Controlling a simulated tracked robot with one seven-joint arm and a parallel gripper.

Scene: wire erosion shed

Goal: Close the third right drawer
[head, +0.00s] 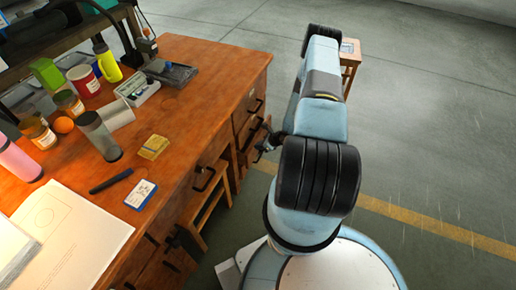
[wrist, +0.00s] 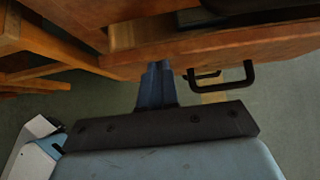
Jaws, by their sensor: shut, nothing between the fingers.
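The wooden desk (head: 190,60) has drawers in its right part, with dark handles on the front; an upper one (head: 256,106) shows in the head view. One lower drawer there stands partly out, and my gripper (head: 264,150) is beside it, partly hidden by my arm. In the wrist view a wooden drawer front (wrist: 190,47) crosses the top, with an open gap behind it. A black handle (wrist: 228,79) hangs to the right of my gripper (wrist: 158,68). My fingers are together, empty, with tips at the front's edge; I cannot tell if they touch. Which drawer is third is unclear.
Bottles, jars, a yellow sponge-like block (head: 153,147), a card box (head: 141,194) and papers (head: 70,235) lie on the desktop. A wooden stool (head: 207,205) stands under the desk. A small wooden table (head: 351,58) stands beyond my arm. The floor at right is clear.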

